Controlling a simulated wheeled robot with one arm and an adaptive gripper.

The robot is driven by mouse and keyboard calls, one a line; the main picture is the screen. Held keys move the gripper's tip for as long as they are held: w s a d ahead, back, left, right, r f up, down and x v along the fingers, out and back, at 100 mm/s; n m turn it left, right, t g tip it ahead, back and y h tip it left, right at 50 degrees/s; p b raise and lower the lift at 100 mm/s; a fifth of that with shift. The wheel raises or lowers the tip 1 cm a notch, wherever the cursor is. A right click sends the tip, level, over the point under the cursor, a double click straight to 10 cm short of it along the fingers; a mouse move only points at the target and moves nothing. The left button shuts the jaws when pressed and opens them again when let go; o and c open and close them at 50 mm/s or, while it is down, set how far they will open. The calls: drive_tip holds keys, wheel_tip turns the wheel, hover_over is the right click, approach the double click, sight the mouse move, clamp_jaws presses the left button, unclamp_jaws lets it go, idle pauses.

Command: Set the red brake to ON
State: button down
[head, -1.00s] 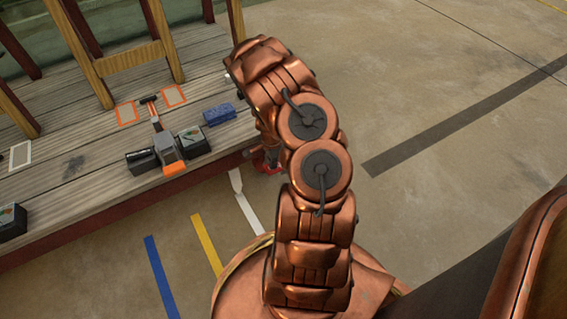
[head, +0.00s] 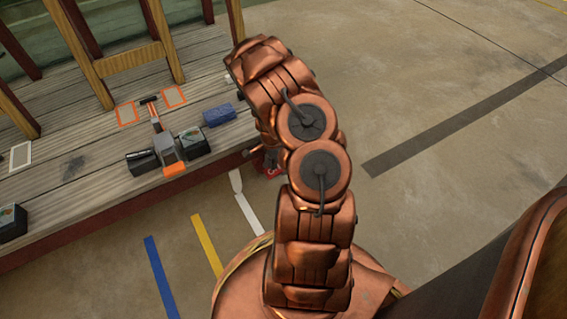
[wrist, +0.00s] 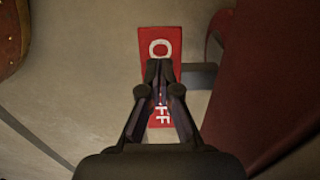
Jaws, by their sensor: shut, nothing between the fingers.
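The red brake (wrist: 160,38) shows in the wrist view as an upright red plate with large white letters reading OFF. My gripper (wrist: 159,68) is shut and empty. Its fingertips overlap the middle of the plate in the picture and hide part of the lettering; I cannot tell whether they touch it. In the head view a small piece of the red brake (head: 271,168) shows beside the deck's edge, with a white letter on it. My arm hides most of the brake and gripper there.
A wooden deck (head: 80,195) with a hammer-like tool (head: 152,110), a blue block (head: 219,115) and dark boxes (head: 195,142) lies at left. A dark red beam (wrist: 265,85) stands right of the brake in the wrist view. Concrete floor (head: 470,90) at right is clear.

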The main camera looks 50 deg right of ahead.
wheel_tip(320, 180, up, 6)
drive_tip(key=shift+p, duration=1.15)
drive_tip(key=s+a+r+n+p, duration=0.1)
drive_tip(key=a+r+n+p, duration=0.4)
drive_tip(key=r, duration=1)
drive_tip(key=s+a+r+n+p, duration=0.1)
drive_tip(key=a+r+n+p, duration=0.1)
drive_tip(key=a+r+p, duration=0.9)
drive_tip(key=s+a+r+n+p, duration=0.1)
drive_tip(key=a+r+n+p, duration=0.2)
drive_tip(key=r, duration=1.5)
drive_tip(key=s+a+r+n+p, duration=0.4)
drive_tip(key=s+r+p, duration=0.2)
drive_tip(key=r, duration=0.3)
drive_tip(key=s+a+r+n+g+p, duration=0.1)
drive_tip(key=s+a+r+n+p, duration=0.3)
drive_tip(key=s+r+p, duration=0.3)
drive_tip(key=s+a+r+n+p, duration=0.3)
drive_tip(key=s+a+r+p, duration=0.2)
drive_tip(key=r, duration=0.7)
drive_tip(key=s+p, duration=0.1)
drive_tip(key=s, duration=0.1)
drive_tip(key=shift+s+r+n+g, duration=0.35)
drive_tip(key=shift+n+g, duration=0.05)
drive_tip(key=shift+a, duration=0.25)
